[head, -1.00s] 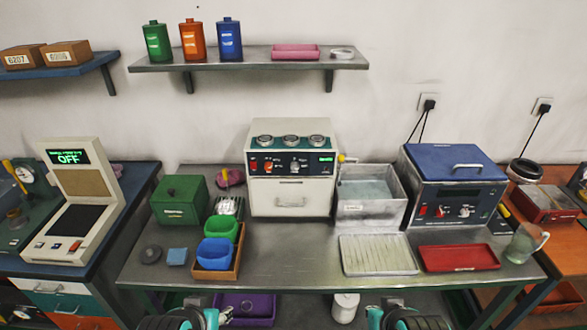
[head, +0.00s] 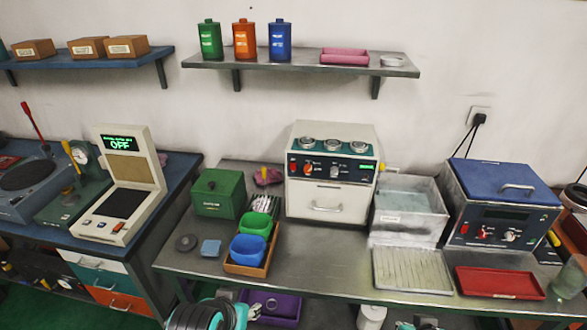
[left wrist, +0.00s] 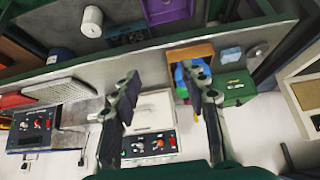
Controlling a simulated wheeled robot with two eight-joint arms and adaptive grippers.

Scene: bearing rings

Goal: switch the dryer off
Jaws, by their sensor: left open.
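Two machines with controls stand on the steel bench; no label I can read names the dryer. The white machine (head: 330,190) has a drawer, a red switch (head: 293,169), an orange knob, a grey knob and a lit green display (head: 365,168). The blue-lidded machine (head: 503,205) has a red switch (head: 490,231), a knob and a dark display. Both also show upside down in the left wrist view, the white machine (left wrist: 153,112) and the blue-lidded one (left wrist: 33,132). My left gripper (left wrist: 163,77) is open and empty, apart from both machines. My right gripper is not in view.
A steel basin (head: 408,227) stands between the machines. A ribbed tray (head: 413,285) and red tray (head: 500,283) lie in front. A green box (head: 219,193) and blue bin (head: 248,249) are left. A tester reading OFF (head: 121,190) stands on the left bench.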

